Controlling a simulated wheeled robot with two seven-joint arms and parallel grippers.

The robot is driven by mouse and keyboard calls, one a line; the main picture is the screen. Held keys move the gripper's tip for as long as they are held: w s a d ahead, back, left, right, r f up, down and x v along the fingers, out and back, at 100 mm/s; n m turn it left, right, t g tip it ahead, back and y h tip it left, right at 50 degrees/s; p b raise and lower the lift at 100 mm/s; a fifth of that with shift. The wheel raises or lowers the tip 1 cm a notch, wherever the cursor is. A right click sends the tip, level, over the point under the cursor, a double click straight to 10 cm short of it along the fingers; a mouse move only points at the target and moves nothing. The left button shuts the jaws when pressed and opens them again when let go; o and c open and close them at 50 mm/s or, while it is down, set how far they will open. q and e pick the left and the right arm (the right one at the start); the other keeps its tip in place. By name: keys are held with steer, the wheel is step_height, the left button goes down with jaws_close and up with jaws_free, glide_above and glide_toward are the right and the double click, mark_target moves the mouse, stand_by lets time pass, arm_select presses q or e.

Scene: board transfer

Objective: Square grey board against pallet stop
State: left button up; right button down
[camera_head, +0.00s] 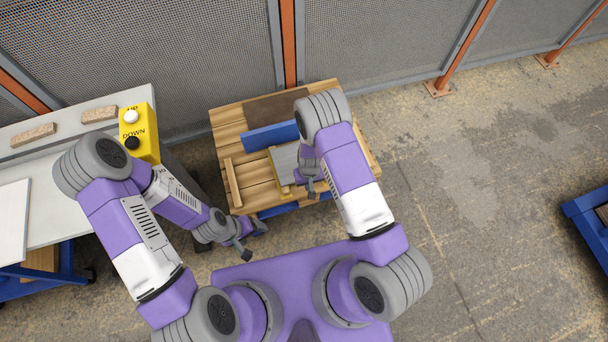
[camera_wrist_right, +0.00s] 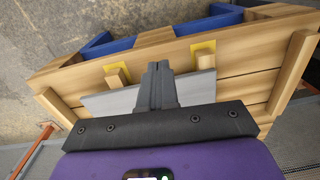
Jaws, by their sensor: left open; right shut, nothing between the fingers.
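The grey board (camera_head: 284,161) lies on the wooden pallet (camera_head: 258,191), partly hidden by my right arm. A blue upright bar (camera_head: 268,137) stands along its far side. In the right wrist view the grey board (camera_wrist_right: 120,100) shows on both sides of my fingers, near two wooden posts (camera_wrist_right: 117,76) on yellow plates. I cannot tell if board and posts touch. My right gripper (camera_head: 311,185) is shut and empty at the board's right side; its fingers (camera_wrist_right: 158,80) overlap the board in the wrist view, contact unclear. My left gripper (camera_head: 253,240) is open and empty before the pallet's front left corner.
A wooden strip (camera_head: 232,183) lies at the pallet's left side, and a dark brown panel (camera_head: 276,106) at its back. A pale table (camera_head: 38,180) with a yellow UP/DOWN button box (camera_head: 140,125) stands left. A mesh fence (camera_head: 200,50) runs behind.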

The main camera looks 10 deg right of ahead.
steer(key=shift+w+a+f+b, duration=0.2)
steer(key=shift+w+f+b, duration=0.6)
steer(key=shift+f+b, duration=0.3)
steer(key=shift+w+a+f+b, duration=0.15)
steer(key=shift+w+f+b, duration=0.7)
steer(key=shift+f, duration=0.3)
steer(key=shift+w+a+f+b, duration=0.2)
steer(key=shift+w+f+b, duration=0.5)
steer(key=shift+f+b, duration=0.4)
steer(key=shift+w+a+n+b, duration=0.1)
steer(key=shift+w+n+b, duration=0.2)
steer(key=shift+w+b, duration=1.15)
steer(key=shift+w+r+p, duration=0.1)
steer(key=shift+w+p, duration=0.15)
steer(key=shift+p, duration=0.15)
